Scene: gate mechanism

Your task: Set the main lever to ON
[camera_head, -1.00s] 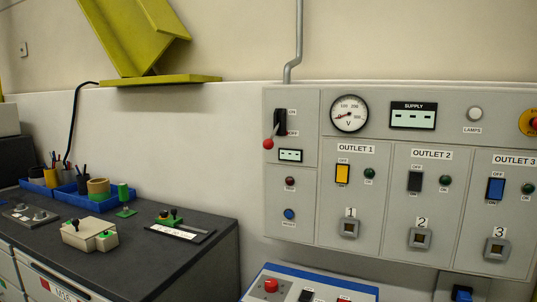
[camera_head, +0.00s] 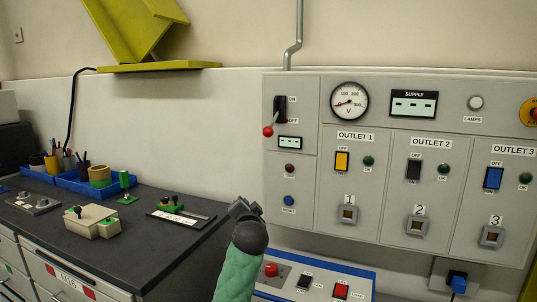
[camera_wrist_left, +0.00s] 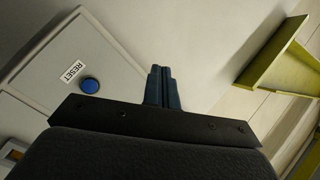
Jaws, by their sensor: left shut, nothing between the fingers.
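The main lever (camera_head: 268,131) is a red ball on a short arm, on a black switch block at the upper left of the grey panel (camera_head: 300,90). It hangs down, beside the OFF label (camera_head: 293,121); the ON label (camera_head: 292,99) is above. My left gripper (camera_head: 245,206) is in front of the panel's lower left, below the lever and apart from it. In the left wrist view its fingers (camera_wrist_left: 161,72) are closed together and empty. The lever is not in the left wrist view. My right gripper is not in view.
The blue reset button (camera_wrist_left: 89,86) lies left of my fingers in the wrist view. A dark workbench (camera_head: 100,235) with stamps and blue trays stands at left. A blue-edged control box (camera_head: 330,270) sits below the panel. The wall between bench and panel is clear.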

